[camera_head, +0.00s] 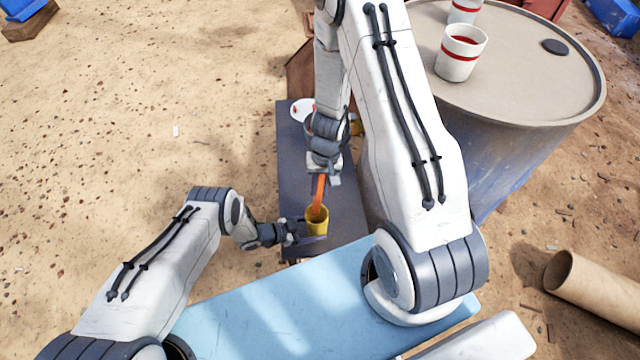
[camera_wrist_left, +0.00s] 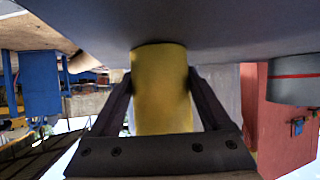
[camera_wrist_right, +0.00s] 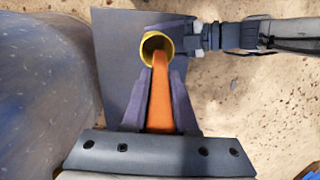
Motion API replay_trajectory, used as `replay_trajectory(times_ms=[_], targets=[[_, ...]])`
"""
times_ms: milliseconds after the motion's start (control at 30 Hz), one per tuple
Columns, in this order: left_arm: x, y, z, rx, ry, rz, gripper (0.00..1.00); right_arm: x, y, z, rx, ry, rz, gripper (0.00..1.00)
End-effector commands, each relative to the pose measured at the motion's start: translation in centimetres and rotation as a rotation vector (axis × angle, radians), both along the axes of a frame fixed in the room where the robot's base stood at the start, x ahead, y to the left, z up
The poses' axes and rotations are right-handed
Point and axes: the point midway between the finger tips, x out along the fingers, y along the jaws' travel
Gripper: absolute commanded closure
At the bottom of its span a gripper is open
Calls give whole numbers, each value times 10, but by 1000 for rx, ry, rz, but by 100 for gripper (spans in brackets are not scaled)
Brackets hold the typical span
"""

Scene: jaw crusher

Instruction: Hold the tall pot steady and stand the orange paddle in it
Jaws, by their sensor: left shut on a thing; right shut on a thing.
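The tall yellow pot (camera_head: 317,225) stands upright on a narrow dark table (camera_head: 291,170). My left gripper (camera_head: 308,238) is shut on the pot's sides, with one finger on each side in the left wrist view (camera_wrist_left: 160,95). My right gripper (camera_head: 322,176) is above the pot, shut on the orange paddle (camera_head: 319,192). The paddle slants slightly, and its lower end is at the pot's mouth and appears to reach inside. The right wrist view shows the paddle (camera_wrist_right: 162,100) between the fingers and overlapping the pot's opening (camera_wrist_right: 157,45). How deep it goes is hidden.
A big drum (camera_head: 545,85) at the right bears white cups with red bands (camera_head: 460,55) and a dark disc (camera_head: 555,46). A white and red item (camera_head: 302,110) is at the table's far end, partly behind my right arm. A cardboard tube (camera_head: 598,290) lies on the ground.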

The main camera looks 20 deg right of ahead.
Motion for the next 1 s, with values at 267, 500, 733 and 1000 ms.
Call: replay_trajectory(times_ms=[267, 500, 733, 1000], targets=[[0, 0, 0, -1, 0, 0, 50, -1, 0, -18, -1, 3, -2, 100], [0, 0, 0, -1, 0, 0, 50, 0, 0, -32, -2, 1, -1, 100], [0, 0, 0, -1, 0, 0, 50, 0, 0, -46, -2, 2, -2, 100], [0, 0, 0, -1, 0, 0, 50, -1, -1, -62, -3, 2, -1, 100]])
